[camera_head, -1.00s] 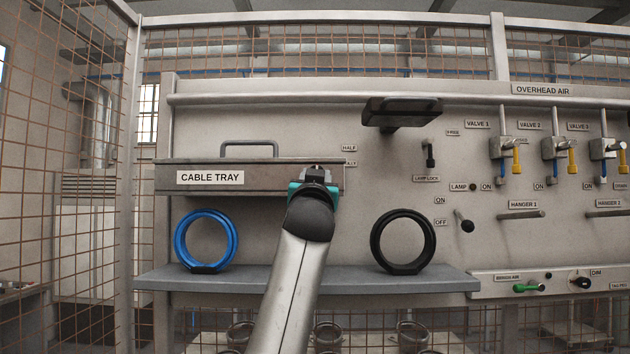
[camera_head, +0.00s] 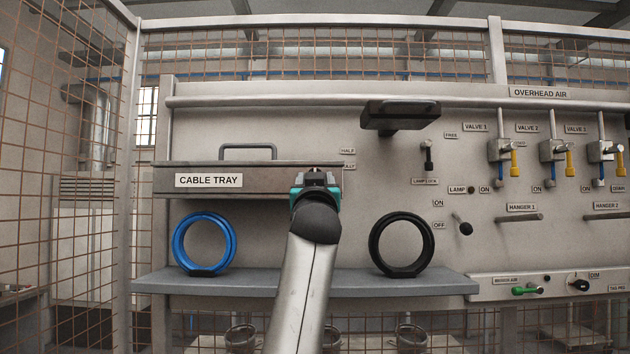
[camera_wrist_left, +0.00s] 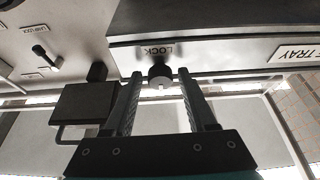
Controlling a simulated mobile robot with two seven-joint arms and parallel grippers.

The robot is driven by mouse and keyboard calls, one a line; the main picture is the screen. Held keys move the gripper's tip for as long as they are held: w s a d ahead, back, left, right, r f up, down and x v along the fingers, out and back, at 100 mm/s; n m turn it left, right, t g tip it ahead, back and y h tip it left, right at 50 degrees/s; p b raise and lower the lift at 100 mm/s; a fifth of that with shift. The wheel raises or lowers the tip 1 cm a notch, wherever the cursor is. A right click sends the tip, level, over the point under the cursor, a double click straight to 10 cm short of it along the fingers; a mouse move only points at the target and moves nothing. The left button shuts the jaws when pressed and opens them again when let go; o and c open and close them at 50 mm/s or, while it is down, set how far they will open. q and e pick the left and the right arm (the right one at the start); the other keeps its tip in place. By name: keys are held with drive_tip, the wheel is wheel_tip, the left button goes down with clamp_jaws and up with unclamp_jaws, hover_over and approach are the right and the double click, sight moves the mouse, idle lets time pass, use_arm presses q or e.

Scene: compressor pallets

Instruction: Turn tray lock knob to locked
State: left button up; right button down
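The cable tray (camera_head: 262,183) is a grey drawer on the wall panel with a handle on top. The tray lock knob (camera_wrist_left: 160,74) is a dark round knob beside a LOCK label (camera_wrist_left: 160,51) in the left wrist view. My left gripper (camera_head: 317,176) is at the tray's right end and hides the knob in the head view. In the left wrist view its two fingers (camera_wrist_left: 161,84) are apart, one on each side of the knob. Small gaps show between knob and fingers. I cannot make out the knob's turn position. My right gripper is not in view.
A dark lamp box (camera_head: 400,116) juts out at the right of the tray, and it shows close beside my fingers in the left wrist view (camera_wrist_left: 84,110). A blue ring (camera_head: 181,247) and a black ring (camera_head: 376,244) stand on the shelf (camera_head: 300,281) below. Valves (camera_head: 500,150) are farther right.

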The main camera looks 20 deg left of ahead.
use_arm(q)
drive_tip(key=shift+o, duration=0.7)
drive_tip(key=shift+s, duration=0.1)
drive_tip(key=b+v, duration=0.5)
drive_tip(key=v, duration=1)
drive_tip(key=shift+d, duration=0.1)
